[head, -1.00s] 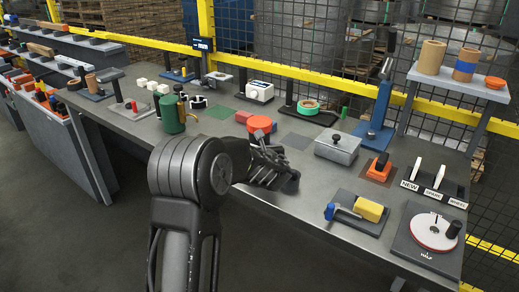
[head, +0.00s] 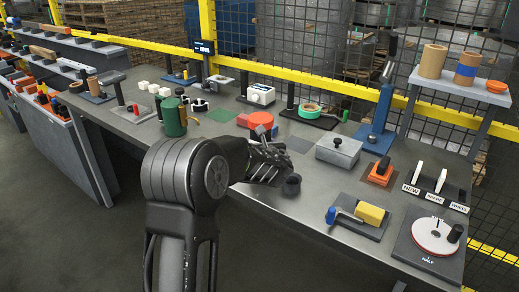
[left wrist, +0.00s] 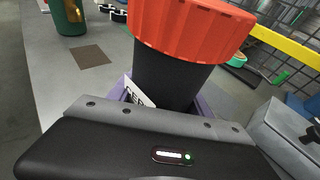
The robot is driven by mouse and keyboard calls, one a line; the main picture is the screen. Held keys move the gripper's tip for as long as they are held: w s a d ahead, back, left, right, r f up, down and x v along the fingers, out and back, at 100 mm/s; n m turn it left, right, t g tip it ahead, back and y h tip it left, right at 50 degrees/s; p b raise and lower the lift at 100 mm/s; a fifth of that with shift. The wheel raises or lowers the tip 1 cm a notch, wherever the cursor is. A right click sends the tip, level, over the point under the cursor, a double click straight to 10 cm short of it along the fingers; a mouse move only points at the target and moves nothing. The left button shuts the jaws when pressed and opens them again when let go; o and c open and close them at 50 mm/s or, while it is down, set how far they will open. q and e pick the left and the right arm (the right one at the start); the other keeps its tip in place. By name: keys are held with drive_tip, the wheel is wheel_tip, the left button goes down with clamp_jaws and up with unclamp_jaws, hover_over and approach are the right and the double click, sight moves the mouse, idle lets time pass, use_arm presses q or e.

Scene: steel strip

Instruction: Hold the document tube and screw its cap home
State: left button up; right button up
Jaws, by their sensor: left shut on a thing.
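The document tube's orange-red cap (left wrist: 190,28) fills the top of the left wrist view, on the black tube body (left wrist: 168,78). In the head view the cap (head: 261,119) shows above my left gripper (head: 268,163). A dark round end (head: 291,185), seemingly the tube's foot, shows below the gripper. My left gripper is shut around the black body below the cap. A white label with letters (left wrist: 138,92) shows beside the body. The gripper hides much of the tube, and I cannot tell how tightly the cap sits. My right gripper is out of view.
A green canister (head: 174,120) stands left of the gripper.

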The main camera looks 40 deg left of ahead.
sight(259, 122)
use_arm(q)
wheel_tip(259, 122, up, 8)
drive_tip(key=shift+f+p, duration=0.15)
drive_tip(key=shift+p, duration=0.25)
drive_tip(key=o, duration=1)
clamp_jaws()
